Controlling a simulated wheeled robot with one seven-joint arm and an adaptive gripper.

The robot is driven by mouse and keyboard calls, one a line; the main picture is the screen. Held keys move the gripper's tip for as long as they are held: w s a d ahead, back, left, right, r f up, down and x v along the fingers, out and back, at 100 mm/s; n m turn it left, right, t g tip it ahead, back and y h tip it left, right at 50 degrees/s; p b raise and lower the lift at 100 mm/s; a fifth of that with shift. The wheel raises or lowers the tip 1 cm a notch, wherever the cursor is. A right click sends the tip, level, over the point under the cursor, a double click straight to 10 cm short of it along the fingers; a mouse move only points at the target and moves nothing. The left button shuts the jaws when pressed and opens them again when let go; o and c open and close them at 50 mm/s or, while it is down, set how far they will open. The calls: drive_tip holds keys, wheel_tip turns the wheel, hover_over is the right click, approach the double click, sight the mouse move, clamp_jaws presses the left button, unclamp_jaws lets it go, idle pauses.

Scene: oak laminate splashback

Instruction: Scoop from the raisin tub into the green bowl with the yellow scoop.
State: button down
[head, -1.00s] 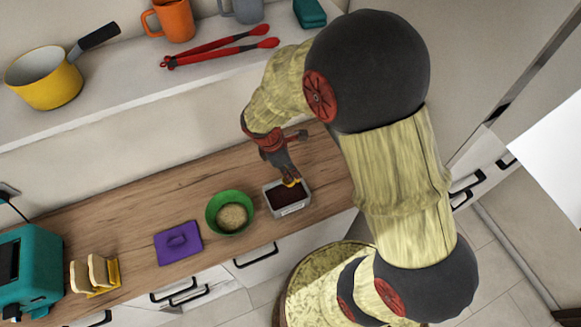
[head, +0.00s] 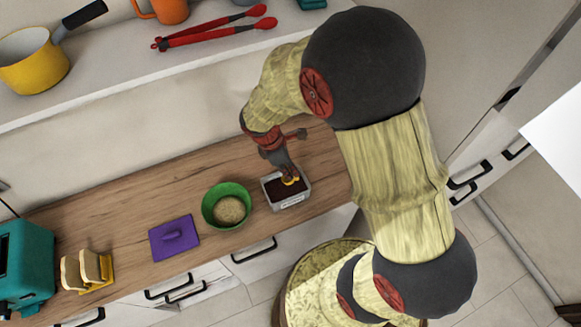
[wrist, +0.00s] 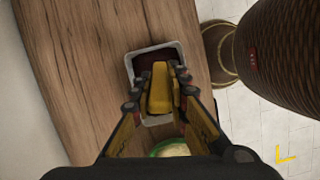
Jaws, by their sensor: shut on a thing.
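The raisin tub (head: 291,203) is a small pale rectangular container of dark raisins on the wooden counter; it also shows in the wrist view (wrist: 131,66). The green bowl (head: 210,215) stands just left of it and holds pale tan contents; part of its rim shows in the wrist view (wrist: 160,150). My gripper (head: 289,172) is over the tub, shut on the yellow scoop (head: 290,181). In the wrist view the yellow scoop (wrist: 160,88) sits between the fingertips (wrist: 161,82), over the tub. I cannot tell how deep its end is in the raisins.
Further left are a yellow rack with bread (head: 88,271) and a teal toaster (head: 27,262). A shelf above holds a yellow pan (head: 38,62) and red tongs (head: 215,33). Counter behind the bowl is clear.

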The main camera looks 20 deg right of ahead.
sight(286, 180)
drive_tip(key=shift+f+b, duration=3.55)
drive_tip(key=shift+f, duration=0.55)
drive_tip(key=shift+w+a+r+b, duration=0.1)
drive_tip(key=shift+w+a+b, duration=0.15)
drive_tip(key=shift+a, duration=0.6)
drive_tip(key=shift+w+a+b, duration=0.1)
drive_tip(key=shift+a+b, duration=0.15)
drive_tip(key=shift+a, duration=0.6)
drive_tip(key=shift+s+d+r+y+p, duration=0.15)
drive_tip(key=shift+d+y+p, duration=0.15)
drive_tip(key=shift+p, duration=0.5)
drive_tip(key=shift+y+p, duration=0.3)
drive_tip(key=shift+p, duration=0.05)
drive_tip(key=shift+d+r+t+y+p, duration=0.15)
drive_tip(key=shift+d+y+p, duration=0.3)
drive_tip(key=shift+p, duration=0.6)
drive_tip(key=shift+d+f+t+y+p, duration=0.15)
drive_tip(key=shift+y+p, duration=0.5)
drive_tip(key=shift+p, duration=0.35)
drive_tip(key=shift+s+d+r+p, duration=0.1)
drive_tip(key=shift+d+r+p, duration=0.15)
drive_tip(key=shift+r+p, duration=1)
drive_tip(key=shift+s+d+r+p, duration=0.15)
drive_tip(key=shift+r+p, duration=0.65)
drive_tip(key=shift+r, duration=0.9)
drive_tip(key=shift+w+d+r+p, duration=0.1)
drive_tip(key=shift+d+r+p, duration=0.2)
drive_tip(key=shift+r+p, duration=0.95)
drive_tip(key=shift+r, duration=0.25)
drive_tip(key=shift+d+f, duration=0.1)
